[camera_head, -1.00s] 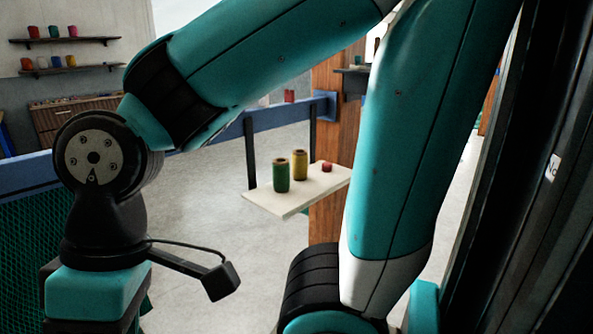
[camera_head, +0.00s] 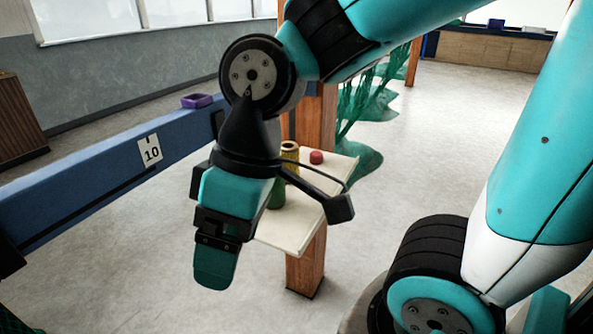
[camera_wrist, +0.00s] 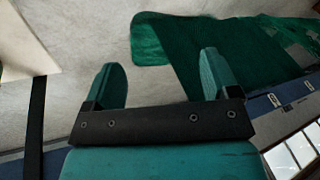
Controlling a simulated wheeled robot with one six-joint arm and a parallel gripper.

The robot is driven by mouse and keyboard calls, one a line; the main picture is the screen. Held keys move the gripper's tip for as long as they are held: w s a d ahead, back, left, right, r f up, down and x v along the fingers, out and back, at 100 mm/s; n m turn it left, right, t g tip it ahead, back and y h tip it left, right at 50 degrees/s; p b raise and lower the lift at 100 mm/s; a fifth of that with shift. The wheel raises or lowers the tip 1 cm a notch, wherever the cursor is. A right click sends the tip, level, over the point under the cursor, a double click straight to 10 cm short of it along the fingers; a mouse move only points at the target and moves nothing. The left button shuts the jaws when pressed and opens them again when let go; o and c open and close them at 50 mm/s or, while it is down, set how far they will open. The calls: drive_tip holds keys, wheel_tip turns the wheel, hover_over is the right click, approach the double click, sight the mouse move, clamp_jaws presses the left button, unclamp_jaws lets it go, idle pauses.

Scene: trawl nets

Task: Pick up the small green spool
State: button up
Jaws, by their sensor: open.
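The small green spool (camera_head: 277,194) stands on a cream shelf board (camera_head: 286,236) in the head view, mostly hidden behind my wrist. My gripper (camera_head: 214,272) hangs to the left of the board, pointing down, apart from the spool. In the wrist view my gripper (camera_wrist: 164,75) has its two teal fingers spread with nothing between them. The corner of the board (camera_wrist: 28,38) shows at the upper left there. The green spool cannot be made out clearly in that view.
A yellow spool (camera_head: 289,150) and a short red spool (camera_head: 316,157) stand behind the green one. A wooden post (camera_head: 306,262) is by the board. A blue beam (camera_head: 95,181) with a purple tray (camera_head: 197,101) runs at left. Green netting (camera_wrist: 185,60) shows in the wrist view.

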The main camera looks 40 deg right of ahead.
drive_tip(key=shift+o, duration=0.5)
drive_tip(key=w+d+r+n+p, duration=0.2)
drive_tip(key=w+d+r+p, duration=0.1)
drive_tip(key=w, duration=0.6)
drive_tip(key=shift+d+r, duration=0.45)
drive_tip(key=shift+d, duration=0.6)
drive_tip(key=w+d+n+p, duration=0.35)
drive_tip(key=w+d, duration=0.25)
drive_tip(key=d, duration=0.6)
drive_tip(key=w+d+n+p, duration=0.3)
drive_tip(key=w+d+n, duration=0.15)
drive_tip(key=d, duration=0.75)
drive_tip(key=shift+m, duration=0.3)
drive_tip(key=p+x, duration=0.1)
drive_tip(key=x, duration=0.2)
drive_tip(key=w+p+x, duration=0.1)
drive_tip(key=x, duration=0.3)
drive_tip(key=p+x, duration=0.1)
drive_tip(key=x, duration=0.3)
drive_tip(key=shift+w, duration=0.15)
drive_tip(key=p+x, duration=0.3)
drive_tip(key=x, duration=0.1)
drive_tip(key=shift+a+f, duration=0.1)
drive_tip(key=shift+a, duration=0.2)
drive_tip(key=shift+a+f, duration=0.15)
drive_tip(key=shift+f, duration=0.45)
drive_tip(key=c, duration=1)
drive_tip(key=shift+w, duration=0.1)
drive_tip(key=shift+c, duration=0.2)
